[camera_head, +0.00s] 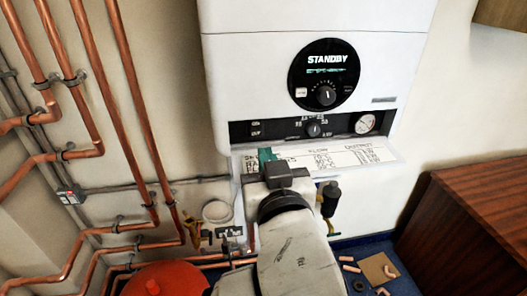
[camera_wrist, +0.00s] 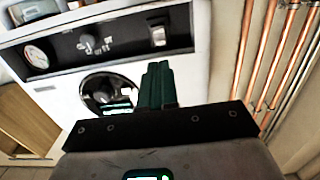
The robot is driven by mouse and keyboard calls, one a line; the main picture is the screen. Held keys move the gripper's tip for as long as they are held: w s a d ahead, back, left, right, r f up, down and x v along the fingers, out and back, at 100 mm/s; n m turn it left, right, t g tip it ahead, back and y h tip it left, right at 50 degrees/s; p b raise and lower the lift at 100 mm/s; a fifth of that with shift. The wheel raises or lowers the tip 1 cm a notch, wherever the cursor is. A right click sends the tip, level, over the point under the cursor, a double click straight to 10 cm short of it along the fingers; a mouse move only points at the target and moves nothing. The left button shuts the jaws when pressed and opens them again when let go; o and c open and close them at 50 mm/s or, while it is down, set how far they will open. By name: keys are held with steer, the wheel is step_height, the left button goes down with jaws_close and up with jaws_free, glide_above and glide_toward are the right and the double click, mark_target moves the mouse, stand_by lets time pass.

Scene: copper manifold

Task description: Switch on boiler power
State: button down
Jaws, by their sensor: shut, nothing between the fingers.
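The white boiler (camera_head: 245,75) hangs on the wall. Its round black display (camera_head: 323,75) reads STANDBY, with a knob and a small white button. Below it is a black control strip (camera_head: 280,129) with another knob (camera_head: 314,129) and labels at left. In the wrist view, turned around, a light rocker switch (camera_wrist: 158,37) sits on that strip; its position is unclear. My gripper (camera_head: 267,154) has green fingers, shut and empty, near the boiler's lower left below the strip. The fingers also show in the wrist view (camera_wrist: 158,68), just below the switch in the picture; contact cannot be told.
A printed flap (camera_head: 350,157) juts out below the boiler. A wall box with a red mark (camera_head: 70,197) and copper pipes (camera_head: 130,90) are at left. A gauge (camera_head: 364,123) is at the strip's right. A wooden cabinet (camera_head: 470,225) stands at right.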

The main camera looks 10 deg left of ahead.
steer(key=shift+b+v, duration=0.3)
steer(key=shift+v, duration=1.8)
